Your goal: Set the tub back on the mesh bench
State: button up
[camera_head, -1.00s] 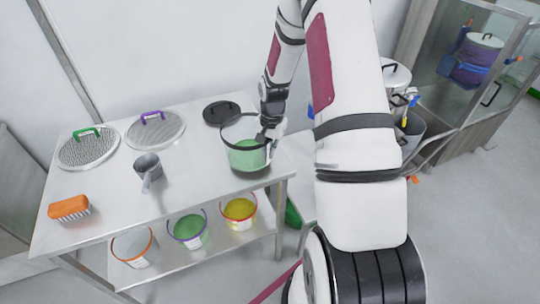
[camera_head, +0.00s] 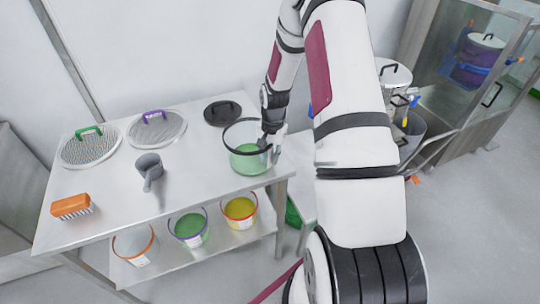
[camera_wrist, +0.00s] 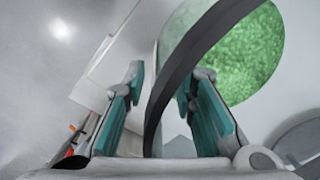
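The tub (camera_head: 248,160) is clear with a black rim and green granules inside. It stands upright at the right front corner of the steel bench (camera_head: 195,160), which bears two mesh discs. My gripper (camera_head: 271,145) is at the tub's right side. In the wrist view my gripper (camera_wrist: 163,85) has its two teal-padded fingers spread, one on each side of the tub's black rim (camera_wrist: 190,60), with a visible gap. The green granules show beyond the rim. The tub's underside is hidden, but it appears to rest on the bench.
A green-handled mesh disc (camera_head: 90,150), a purple-handled mesh disc (camera_head: 158,132), a black lid (camera_head: 222,113), a grey scoop (camera_head: 149,165) and an orange brush (camera_head: 71,206) lie on the bench. Several tubs stand on the lower shelf (camera_head: 215,240). The bench's front middle is clear.

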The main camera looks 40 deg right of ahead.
jog(key=s+a+r+n+t, duration=0.1)
jog(key=a+r+n, duration=0.15)
jog(key=r, duration=0.95)
jog(key=s+a+r+n, duration=0.1)
jog(key=a+r, duration=0.3)
jog(key=r, duration=0.7)
jog(key=s+a+r+n+t, duration=0.2)
jog(key=s+a+r+n, duration=0.2)
jog(key=s+a+r, duration=0.3)
jog(key=s+a+r+n+t, duration=0.2)
jog(key=s+a+r+n, duration=0.3)
jog(key=s, duration=0.7)
jog(key=a+r+b, duration=0.1)
jog(key=a+r, duration=0.1)
jog(key=a, duration=0.1)
jog(key=shift+a+r, duration=0.2)
jog(key=shift+a, duration=0.15)
